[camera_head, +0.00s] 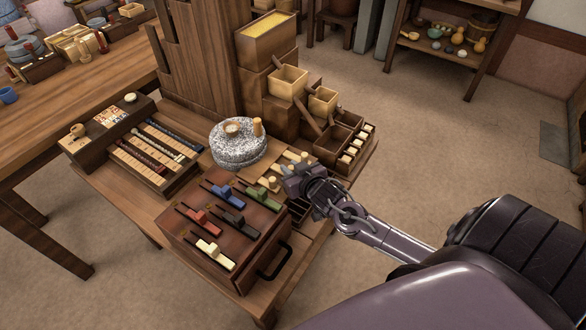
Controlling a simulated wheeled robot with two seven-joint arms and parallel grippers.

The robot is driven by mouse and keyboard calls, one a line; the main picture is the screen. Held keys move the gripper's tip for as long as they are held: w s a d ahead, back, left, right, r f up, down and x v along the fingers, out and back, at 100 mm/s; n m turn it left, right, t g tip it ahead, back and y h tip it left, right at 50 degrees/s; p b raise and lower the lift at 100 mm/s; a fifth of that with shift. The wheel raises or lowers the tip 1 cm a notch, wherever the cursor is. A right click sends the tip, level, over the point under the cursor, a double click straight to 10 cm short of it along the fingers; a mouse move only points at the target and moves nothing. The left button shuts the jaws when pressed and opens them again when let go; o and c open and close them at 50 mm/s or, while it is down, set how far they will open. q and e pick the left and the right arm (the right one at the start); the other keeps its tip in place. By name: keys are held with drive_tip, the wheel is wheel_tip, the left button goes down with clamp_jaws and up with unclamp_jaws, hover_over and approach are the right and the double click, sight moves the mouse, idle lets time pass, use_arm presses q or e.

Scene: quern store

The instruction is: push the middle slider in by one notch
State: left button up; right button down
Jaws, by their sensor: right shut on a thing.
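A group of pale wooden sliders with round knobs (265,183) lies behind the dark box with coloured blocks, near the middle of the picture. My right gripper (287,179) is over this group, coming in from the right. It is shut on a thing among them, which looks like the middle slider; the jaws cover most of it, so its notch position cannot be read. Other pale sliders show just behind the gripper. My left gripper is not in view.
The dark box (190,253) with blue, green, red, black and cream blocks stands in front. A speckled round millstone (238,153) is behind to the left. Wooden hoppers (288,82) and a compartment tray stand behind. A rack with strips (158,180) is at left.

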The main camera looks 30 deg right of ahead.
drive_tip(key=shift+w+a, duration=0.2)
drive_tip(key=shift+w, duration=0.3)
drive_tip(key=shift+w+a, duration=0.15)
drive_tip(key=shift+w, duration=0.3)
drive_tip(key=shift+f, duration=0.1)
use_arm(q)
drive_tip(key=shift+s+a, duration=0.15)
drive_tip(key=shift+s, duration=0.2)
use_arm(e)
drive_tip(key=c, duration=1.5)
unclamp_jaws()
drive_tip(key=shift+o, duration=1)
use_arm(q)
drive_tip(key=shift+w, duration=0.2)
